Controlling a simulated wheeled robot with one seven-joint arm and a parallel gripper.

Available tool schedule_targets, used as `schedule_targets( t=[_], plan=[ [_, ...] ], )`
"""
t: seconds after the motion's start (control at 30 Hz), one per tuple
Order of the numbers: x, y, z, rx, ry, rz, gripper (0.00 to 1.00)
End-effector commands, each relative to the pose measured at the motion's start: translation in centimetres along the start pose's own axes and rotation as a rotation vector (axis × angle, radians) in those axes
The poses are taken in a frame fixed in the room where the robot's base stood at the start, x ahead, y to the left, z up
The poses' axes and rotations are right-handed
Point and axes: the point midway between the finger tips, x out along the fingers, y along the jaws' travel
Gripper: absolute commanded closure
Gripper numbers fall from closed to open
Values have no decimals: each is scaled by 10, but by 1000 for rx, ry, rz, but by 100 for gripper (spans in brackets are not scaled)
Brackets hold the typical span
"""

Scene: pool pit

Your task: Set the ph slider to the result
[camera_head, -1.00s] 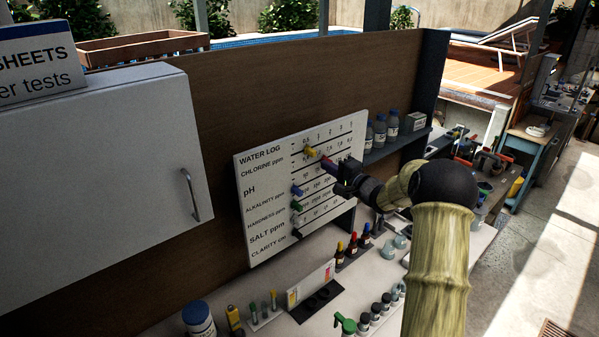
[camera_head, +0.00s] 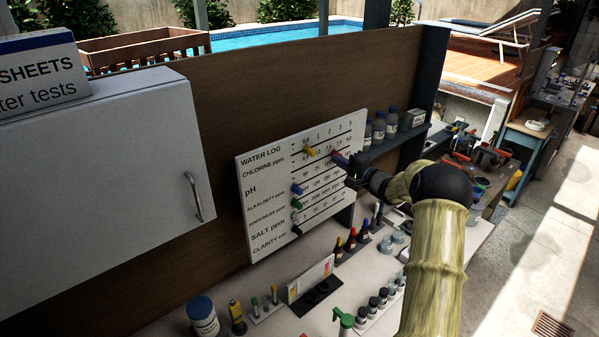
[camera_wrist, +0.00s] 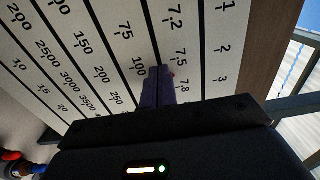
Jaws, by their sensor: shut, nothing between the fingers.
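The white WATER LOG board (camera_head: 262,240) stands upright against the brown panel, with labelled rows and sliding knobs. My gripper (camera_head: 340,159) is shut, its purple fingers up against the pH row towards the board's right side. The red pH knob (camera_head: 333,153) shows just left of the fingertips in the head view, mostly hidden by them. In the wrist view the shut fingers (camera_wrist: 158,86) lie beside the 7.5 and 7.8 marks, and a sliver of red shows at their right edge. I cannot tell the knob's exact mark.
A yellow knob (camera_head: 309,151) sits in the chlorine row. Blue (camera_head: 297,189), green (camera_head: 297,204) and black (camera_head: 296,230) knobs sit at the left of lower rows. A shelf with bottles (camera_head: 379,130) is right of the board. Small bottles and a test strip card crowd the counter below.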

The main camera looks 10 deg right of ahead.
Motion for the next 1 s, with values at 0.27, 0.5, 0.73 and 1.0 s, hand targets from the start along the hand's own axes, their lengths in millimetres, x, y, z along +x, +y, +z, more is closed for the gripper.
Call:
schedule_targets(
  t=[0.27, 0.5, 0.73, 1.0],
  plan=[
    [0, -1, -14, 0, 1, 0, 100],
    [0, 0, -20, -1, 1, 0, 100],
    [0, 0, -12, 1, -1, 0, 100],
    [0, 0, -5, 0, 0, 0, 100]
  ],
)
